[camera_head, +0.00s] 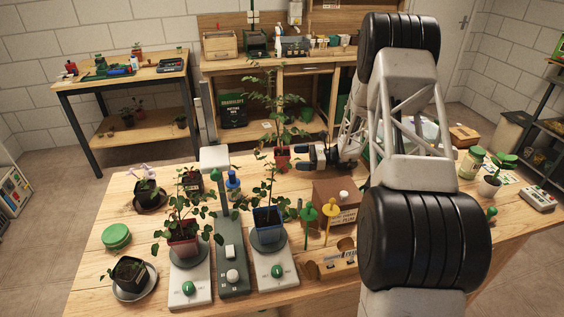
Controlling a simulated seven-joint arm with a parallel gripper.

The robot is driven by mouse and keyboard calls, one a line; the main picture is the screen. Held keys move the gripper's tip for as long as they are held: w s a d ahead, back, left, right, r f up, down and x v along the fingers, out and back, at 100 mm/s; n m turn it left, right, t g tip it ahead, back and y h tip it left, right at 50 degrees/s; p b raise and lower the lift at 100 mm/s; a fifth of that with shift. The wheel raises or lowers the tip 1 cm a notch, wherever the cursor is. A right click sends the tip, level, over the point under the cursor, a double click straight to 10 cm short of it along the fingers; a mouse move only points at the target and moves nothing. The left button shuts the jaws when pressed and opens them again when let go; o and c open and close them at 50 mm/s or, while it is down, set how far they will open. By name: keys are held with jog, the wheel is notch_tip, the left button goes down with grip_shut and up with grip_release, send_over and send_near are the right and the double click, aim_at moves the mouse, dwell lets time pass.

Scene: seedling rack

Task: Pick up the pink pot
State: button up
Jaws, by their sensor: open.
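No pot reads as clearly pink; a few are reddish. A red pot (282,157) with a tall leafy plant stands towards the back of the wooden table. My gripper (303,157) is just right of this pot, with its dark fingers pointing left at it. The jaws are open, and I cannot tell whether they touch the pot. A dark red-pink pot (184,246) with a leafy plant stands on a pale device with a green knob at the front left. A small dark reddish pot (192,190) stands behind it.
A blue pot (268,226) stands on a second pale device. A grey post stand (228,245) rises between the devices. A brown box (334,204) and yellow and green stakes (329,218) stand below my gripper. A green lid (116,236) lies at the left.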

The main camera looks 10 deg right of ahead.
aim_at(284, 157)
jog(key=shift+w+a, duration=0.2)
jog(key=shift+a, duration=0.8)
jog(key=shift+w+a, duration=0.2)
jog(key=shift+a, duration=0.85)
jog(key=shift+w+a, duration=0.2)
jog(key=shift+a, duration=0.8)
jog(key=c, duration=1)
jog(key=shift+r, duration=0.2)
jog(key=shift+r, duration=4.8)
